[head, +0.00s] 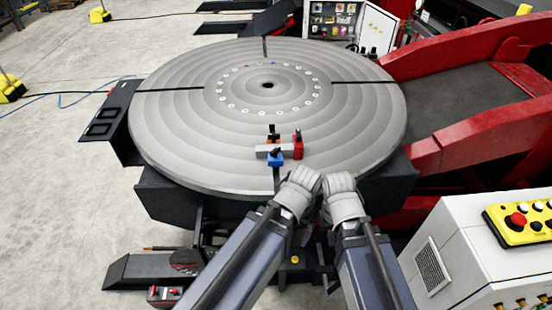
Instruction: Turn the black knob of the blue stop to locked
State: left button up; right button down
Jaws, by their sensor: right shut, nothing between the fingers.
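The blue stop (275,160) sits near the front edge of the round turntable, at the front side of a light grey bar (262,151). Its black knob (276,152) shows as a small dark shape on top; its setting is too small to read. My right gripper (341,191) is at the turntable's front edge, right of and nearer than the blue stop, and apart from it. It is shut and empty. My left gripper (301,187) is just left of it, also apart from the stop. Its fingers are hidden, so its opening does not show.
A red block (298,148) with a black top stands at the bar's right end. A small dark and orange piece (273,136) stands behind the bar. The grey turntable (190,120) is otherwise mostly clear. A white cabinet with a yellow button panel (522,220) stands at right.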

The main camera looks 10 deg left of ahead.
aim_at(274, 153)
jog(key=i+l, duration=0.2)
jog(key=l, duration=0.15)
jog(key=i+l, duration=0.25)
jog(key=i+l+u, duration=0.1)
jog(key=l, duration=0.35)
jog(key=i, duration=0.1)
